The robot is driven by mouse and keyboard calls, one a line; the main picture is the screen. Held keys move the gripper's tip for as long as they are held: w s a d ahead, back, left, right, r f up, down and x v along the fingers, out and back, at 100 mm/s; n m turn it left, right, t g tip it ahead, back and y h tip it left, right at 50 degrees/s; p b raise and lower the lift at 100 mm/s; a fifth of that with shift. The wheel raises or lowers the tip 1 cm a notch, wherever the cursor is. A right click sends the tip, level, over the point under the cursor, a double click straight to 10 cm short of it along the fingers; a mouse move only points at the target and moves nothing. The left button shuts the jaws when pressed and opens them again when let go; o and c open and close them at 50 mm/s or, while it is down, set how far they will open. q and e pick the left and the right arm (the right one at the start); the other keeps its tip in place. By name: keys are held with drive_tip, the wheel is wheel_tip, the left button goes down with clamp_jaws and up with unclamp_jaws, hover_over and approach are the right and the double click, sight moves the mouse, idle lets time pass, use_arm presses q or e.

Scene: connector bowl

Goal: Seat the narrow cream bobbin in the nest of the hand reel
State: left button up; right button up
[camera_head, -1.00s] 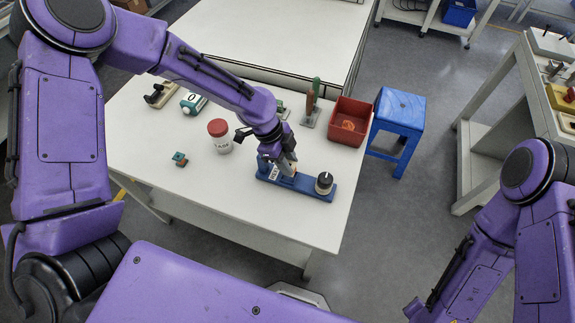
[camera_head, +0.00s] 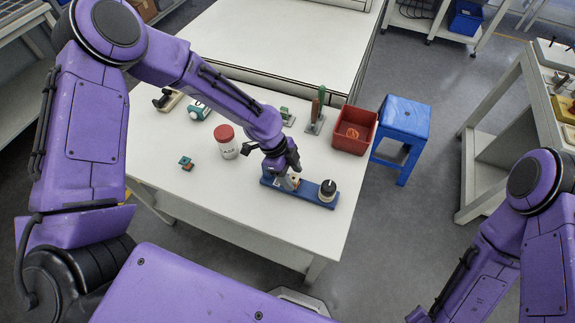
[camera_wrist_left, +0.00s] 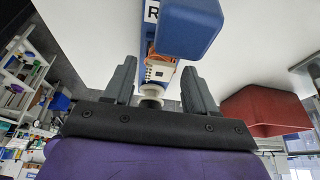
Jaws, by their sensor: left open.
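The hand reel is a long blue base (camera_head: 315,200) with a black-topped, pale round knob (camera_head: 328,187) at its right end. My left gripper (camera_head: 288,180) is over the left part of the reel. In the left wrist view its two grey fingers (camera_wrist_left: 157,76) stand apart. Between them is a pale cream, spool-like part (camera_wrist_left: 151,92), probably the bobbin, with gaps to both fingers. Whether the bobbin is in the nest is unclear. My right gripper is out of view.
A red-lidded jar (camera_head: 227,142) stands left of the reel, near a small green and brown piece (camera_head: 186,163). A red bin (camera_head: 354,131) and upright-handled tools (camera_head: 317,112) stand behind it. A blue stool (camera_head: 402,125) is beside the table. The table front is clear.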

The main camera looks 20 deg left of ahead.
use_arm(q)
drive_tip(key=b+v, duration=0.2)
drive_tip(key=v, duration=0.9)
drive_tip(key=shift+a+r, duration=0.2)
drive_tip(key=shift+r, duration=0.05)
